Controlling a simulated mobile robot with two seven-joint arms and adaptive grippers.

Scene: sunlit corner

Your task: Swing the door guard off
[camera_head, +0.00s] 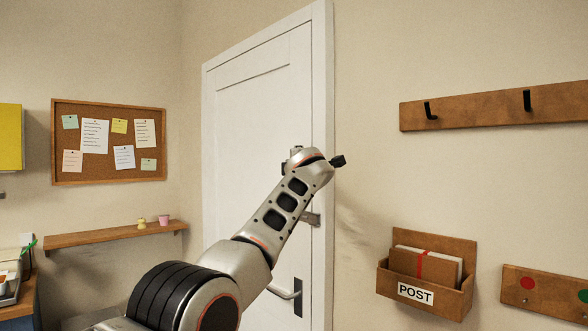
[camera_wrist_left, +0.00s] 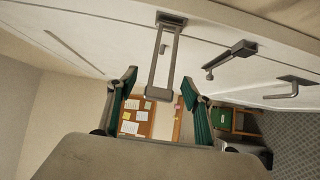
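The door guard (camera_wrist_left: 152,94) is a grey metal U-shaped bar. In the left wrist view it runs from a mount by the door's edge, and its free end lies between my fingertips; a small stud shows inside the loop. My left gripper (camera_wrist_left: 158,92) is open, with one dark-green-padded finger on each side of the bar and gaps visible. I cannot tell how deep the bar sits. In the head view my left wrist hides the guard and the fingers. The white door (camera_head: 262,130) looks closed. My right gripper is not in view.
Below the guard are a metal latch fitting (camera_head: 312,218) and a lever handle (camera_head: 297,292). Right of the door are a coat-hook rail (camera_head: 465,110) and a POST box (camera_head: 425,293) on the wall. A corkboard (camera_head: 108,180) and a shelf (camera_head: 100,236) are left.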

